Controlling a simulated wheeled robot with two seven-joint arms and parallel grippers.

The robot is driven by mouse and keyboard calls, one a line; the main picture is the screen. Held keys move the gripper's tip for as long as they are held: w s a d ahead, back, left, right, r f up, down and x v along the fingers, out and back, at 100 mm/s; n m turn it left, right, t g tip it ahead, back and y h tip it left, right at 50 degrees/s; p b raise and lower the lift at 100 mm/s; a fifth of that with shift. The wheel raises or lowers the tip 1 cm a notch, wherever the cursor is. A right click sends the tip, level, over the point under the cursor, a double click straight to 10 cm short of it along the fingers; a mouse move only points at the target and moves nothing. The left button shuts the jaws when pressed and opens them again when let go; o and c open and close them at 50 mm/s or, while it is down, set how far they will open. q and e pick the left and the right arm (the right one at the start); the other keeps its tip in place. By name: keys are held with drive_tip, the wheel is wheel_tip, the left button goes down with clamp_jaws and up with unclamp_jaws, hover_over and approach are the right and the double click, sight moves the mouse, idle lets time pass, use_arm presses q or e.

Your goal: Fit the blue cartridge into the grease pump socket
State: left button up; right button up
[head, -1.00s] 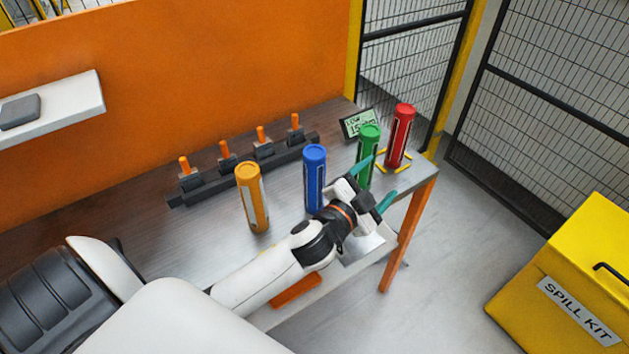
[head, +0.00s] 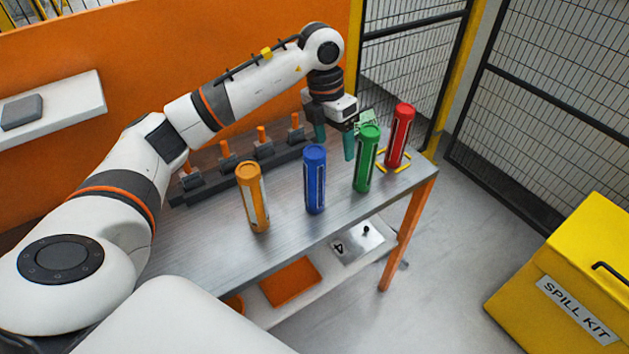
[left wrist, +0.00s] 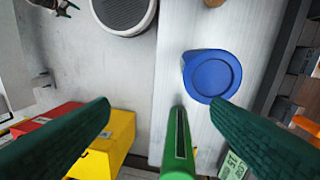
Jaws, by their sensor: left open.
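The blue cartridge (head: 315,180) stands upright on the metal-topped table, between the orange and green cartridges. Its round blue cap (left wrist: 212,75) shows in the left wrist view, right of centre. My left gripper (head: 334,147) is open and points down over the back of the table, behind and a little right of the blue cartridge, apart from it. In the left wrist view its green fingers (left wrist: 160,105) are spread, with the green cartridge (left wrist: 178,145) appearing between them. I cannot make out the grease pump socket.
An orange cartridge (head: 253,197) stands left and a red cartridge (head: 400,136) stands right inside yellow marks. A dark rack (head: 245,168) with orange-topped pegs runs along the back. A small display (head: 366,120) is partly hidden. A yellow spill kit box (head: 570,275) stands on the floor.

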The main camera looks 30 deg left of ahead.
sight(314, 151)
use_arm(q)
drive_tip(key=shift+n+y, duration=0.4)
drive_tip(key=shift+y, duration=0.5)
drive_tip(key=a, duration=0.1)
drive_tip(key=a+r, duration=0.1)
drive_tip(key=a, duration=0.2)
drive_tip(key=shift+s+r, duration=0.25)
drive_tip(key=shift+a+f+p, duration=0.2)
drive_tip(key=shift+f+p, duration=0.1)
wheel_tip(314, 151, down, 6)
drive_tip(key=shift+r+p, duration=0.15)
drive_tip(key=shift+p, duration=0.95)
wheel_tip(314, 151, down, 5)
drive_tip(key=p, duration=0.3)
drive_tip(key=shift+r, duration=0.1)
drive_tip(key=shift+f, duration=0.35)
drive_tip(key=shift+r, duration=0.1)
drive_tip(key=c, duration=1.3)
